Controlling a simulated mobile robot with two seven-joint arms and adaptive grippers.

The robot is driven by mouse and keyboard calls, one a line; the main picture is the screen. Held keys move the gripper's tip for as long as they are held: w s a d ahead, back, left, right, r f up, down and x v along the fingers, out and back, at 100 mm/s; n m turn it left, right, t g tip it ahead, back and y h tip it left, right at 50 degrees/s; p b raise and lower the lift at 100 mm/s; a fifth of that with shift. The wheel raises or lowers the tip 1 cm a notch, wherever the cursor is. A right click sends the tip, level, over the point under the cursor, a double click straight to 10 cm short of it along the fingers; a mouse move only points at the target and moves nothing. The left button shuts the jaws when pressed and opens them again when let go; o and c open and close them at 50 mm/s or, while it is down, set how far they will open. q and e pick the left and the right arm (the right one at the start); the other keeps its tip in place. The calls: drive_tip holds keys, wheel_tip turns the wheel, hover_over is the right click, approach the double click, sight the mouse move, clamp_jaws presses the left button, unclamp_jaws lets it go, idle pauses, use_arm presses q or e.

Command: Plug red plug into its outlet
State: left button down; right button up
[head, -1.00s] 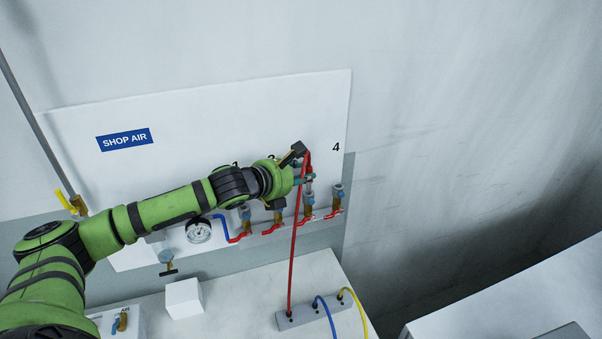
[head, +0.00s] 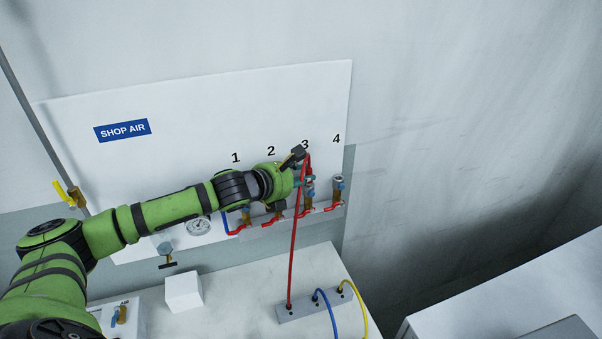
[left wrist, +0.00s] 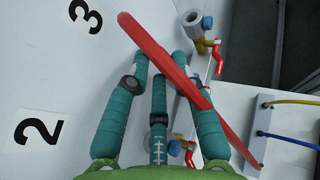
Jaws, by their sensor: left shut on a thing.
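My left gripper (head: 305,181) has teal fingers and is shut on the red plug at the upper end of the red hose (head: 293,245). The plug itself is mostly hidden by the fingers. In the left wrist view the red hose (left wrist: 165,57) crosses over the fingertips of the left gripper (left wrist: 160,58). The gripper is by the third outlet (head: 309,196), under the label 3. I cannot tell whether plug and outlet touch. The fourth outlet (head: 338,184) is open and empty to the right; it also shows in the left wrist view (left wrist: 192,19). My right gripper is not in view.
The red hose runs down to a grey block (head: 315,309) on the white bench, with blue (head: 328,310) and yellow (head: 358,305) hoses. Red-handled valves (head: 335,207) sit below the outlets. A gauge (head: 198,226) and white cube (head: 184,292) are left. The wall right is clear.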

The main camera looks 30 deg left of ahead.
use_arm(q)
drive_tip(key=c, duration=1)
unclamp_jaws()
drive_tip(key=shift+s, duration=0.1)
drive_tip(key=v, duration=1.2)
drive_tip(key=shift+f, duration=0.1)
